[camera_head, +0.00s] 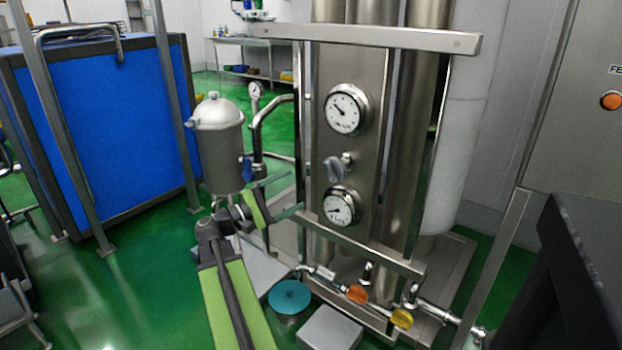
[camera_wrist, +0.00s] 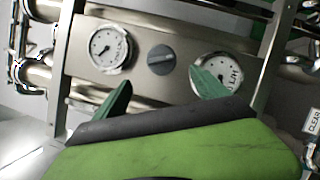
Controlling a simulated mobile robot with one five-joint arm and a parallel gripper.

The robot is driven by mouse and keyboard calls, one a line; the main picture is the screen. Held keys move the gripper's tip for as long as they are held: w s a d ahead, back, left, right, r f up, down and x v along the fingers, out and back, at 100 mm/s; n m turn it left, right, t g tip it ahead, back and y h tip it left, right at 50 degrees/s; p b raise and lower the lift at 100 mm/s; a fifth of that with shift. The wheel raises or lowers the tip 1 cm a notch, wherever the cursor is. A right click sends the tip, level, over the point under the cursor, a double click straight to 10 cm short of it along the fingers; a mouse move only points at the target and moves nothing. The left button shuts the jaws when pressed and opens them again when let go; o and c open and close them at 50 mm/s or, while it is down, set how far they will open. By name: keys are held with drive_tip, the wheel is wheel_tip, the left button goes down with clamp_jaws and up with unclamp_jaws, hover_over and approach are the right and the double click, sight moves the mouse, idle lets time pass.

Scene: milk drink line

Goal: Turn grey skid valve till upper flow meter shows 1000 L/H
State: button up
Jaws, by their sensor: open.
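The grey skid valve (camera_head: 335,168) is a small grey handle on the steel panel, between the upper flow meter (camera_head: 347,109) and the lower flow meter (camera_head: 341,206). Both meters are round white dials; their numbers are too small to read. The upper needle points to the upper left. My gripper (camera_head: 296,190) is open and empty, left of the valve and apart from it. In the wrist view, the grey valve (camera_wrist: 161,59) lies beyond my two green fingertips (camera_wrist: 161,78), between both dials. The right fingertip overlaps the right dial.
A steel rail (camera_head: 370,38) crosses above the panel. A steel canister (camera_head: 220,145) and a pipe with a blue handle (camera_head: 247,168) stand left of it. Orange (camera_head: 357,294) and yellow (camera_head: 402,318) valve handles sit low on the front pipe. A dark block (camera_head: 575,270) stands at right.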

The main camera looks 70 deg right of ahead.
sight(334, 170)
drive_tip(key=p+x, duration=0.3)
drive_tip(key=x, duration=1.4)
drive_tip(key=shift+s+d, duration=0.15)
drive_tip(key=shift+s, duration=0.05)
drive_tip(key=c, duration=1.1)
drive_tip(key=shift+f+n+h+b, duration=0.2)
drive_tip(key=shift+n+h+b, duration=0.1)
drive_tip(key=shift+n+b, duration=0.45)
drive_tip(key=shift+c, duration=0.2)
drive_tip(key=shift+r+n+h, duration=0.3)
drive_tip(key=shift+n+h, duration=0.1)
drive_tip(key=shift+n, duration=0.75)
drive_tip(key=o, duration=1.1)
drive_tip(key=shift+o, duration=0.2)
